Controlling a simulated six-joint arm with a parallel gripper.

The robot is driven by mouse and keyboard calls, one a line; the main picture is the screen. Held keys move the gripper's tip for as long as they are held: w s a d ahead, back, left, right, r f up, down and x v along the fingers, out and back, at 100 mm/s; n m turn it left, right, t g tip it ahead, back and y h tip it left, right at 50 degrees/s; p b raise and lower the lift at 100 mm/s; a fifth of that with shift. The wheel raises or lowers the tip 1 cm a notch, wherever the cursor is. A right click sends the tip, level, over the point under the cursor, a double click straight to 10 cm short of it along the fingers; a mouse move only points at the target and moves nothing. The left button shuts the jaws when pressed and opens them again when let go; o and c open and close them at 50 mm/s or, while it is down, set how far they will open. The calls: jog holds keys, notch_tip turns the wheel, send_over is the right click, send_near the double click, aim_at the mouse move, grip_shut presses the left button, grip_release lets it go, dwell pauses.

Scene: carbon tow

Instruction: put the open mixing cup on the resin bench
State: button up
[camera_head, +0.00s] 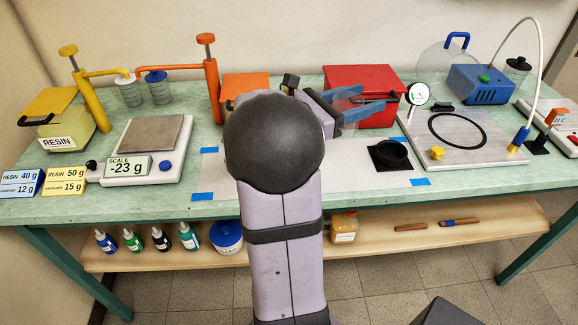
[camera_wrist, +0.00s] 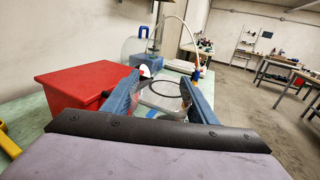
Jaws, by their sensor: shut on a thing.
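My gripper (camera_head: 374,98) reaches out over the back of the bench, beside the red box. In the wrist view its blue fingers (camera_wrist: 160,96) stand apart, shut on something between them. It looks like a pale, see-through open mixing cup (camera_wrist: 158,105), but its outline is hard to make out.
The red box (camera_head: 362,78) stands close beside my gripper. A black open-topped holder (camera_head: 390,155) is on the paper. A metal plate with a black ring (camera_head: 480,150) lies to the right, the scale (camera_head: 145,150) to the left. Paper between arm and holder looks bare.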

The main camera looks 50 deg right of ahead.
jog(key=shift+s+f+b, duration=0.1)
jog(key=shift+f+b, duration=0.35)
jog(key=shift+f, duration=4.55)
jog(key=shift+f, duration=0.1)
jog(key=shift+f, duration=0.15)
jog(key=o, duration=1)
jog(key=shift+r, duration=0.2)
jog(key=b+v, duration=0.1)
jog(key=v, duration=1.1)
